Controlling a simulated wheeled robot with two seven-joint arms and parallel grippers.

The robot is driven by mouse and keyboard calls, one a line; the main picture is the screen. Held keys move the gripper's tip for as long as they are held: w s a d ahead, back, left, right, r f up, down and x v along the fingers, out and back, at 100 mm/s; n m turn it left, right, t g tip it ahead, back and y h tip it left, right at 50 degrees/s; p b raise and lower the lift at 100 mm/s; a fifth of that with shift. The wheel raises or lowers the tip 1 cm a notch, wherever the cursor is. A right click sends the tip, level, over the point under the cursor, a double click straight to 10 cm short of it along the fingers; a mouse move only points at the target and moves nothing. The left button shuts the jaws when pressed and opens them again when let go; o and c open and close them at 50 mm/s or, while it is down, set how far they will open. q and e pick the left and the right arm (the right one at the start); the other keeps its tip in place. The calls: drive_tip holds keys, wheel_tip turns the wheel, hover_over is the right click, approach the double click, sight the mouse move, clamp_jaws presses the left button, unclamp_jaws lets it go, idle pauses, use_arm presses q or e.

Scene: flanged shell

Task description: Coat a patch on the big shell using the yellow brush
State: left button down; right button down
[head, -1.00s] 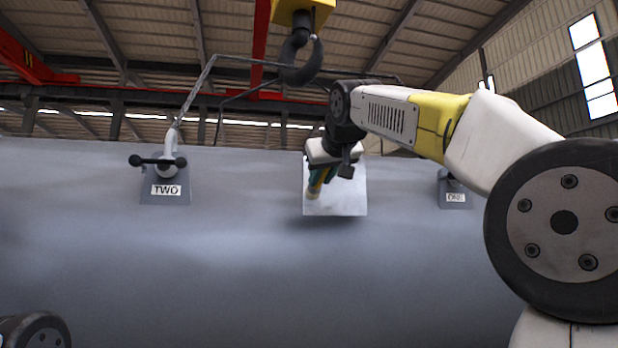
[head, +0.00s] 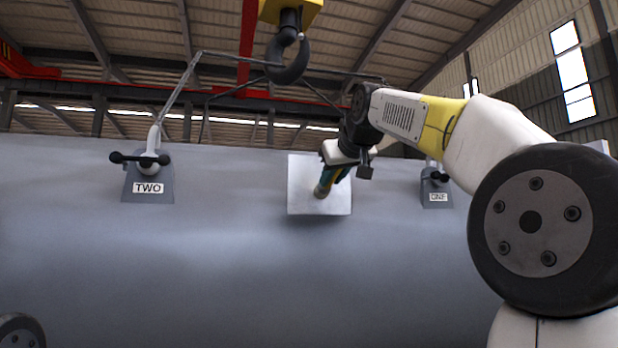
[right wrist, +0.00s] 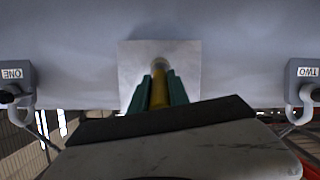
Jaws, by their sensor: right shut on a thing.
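The big shell (head: 250,270) is a grey cylinder filling the lower part of the head view. A pale square patch (head: 303,180) lies on its upper face between two labelled brackets; it also shows in the right wrist view (right wrist: 130,65). My right gripper (head: 330,178) is shut on the yellow brush (right wrist: 159,88). Its teal fingers sit on both sides of the yellow handle in the right wrist view. The brush tip (head: 320,191) is over the patch; whether it touches the surface I cannot tell. My left gripper is out of view.
Bracket TWO (head: 148,180) with a black-knobbed bar stands left of the patch, bracket ONE (head: 436,190) to its right. A crane hook (head: 288,60) hangs above. A metal rod frame (head: 250,65) rises behind the shell. The shell's lower face is clear.

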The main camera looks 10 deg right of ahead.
drive_tip(key=shift+d+r, duration=0.75)
drive_tip(key=shift+d, duration=2.8)
drive_tip(key=shift+a+r, duration=0.9)
drive_tip(key=shift+a, duration=6)
drive_tip(key=shift+d, duration=6.9)
drive_tip(key=shift+a+r, duration=0.3)
drive_tip(key=shift+a, duration=0.9)
drive_tip(key=shift+a+r, duration=0.25)
drive_tip(key=shift+a, duration=0.9)
drive_tip(key=shift+a+r, duration=0.3)
drive_tip(key=shift+a, duration=0.9)
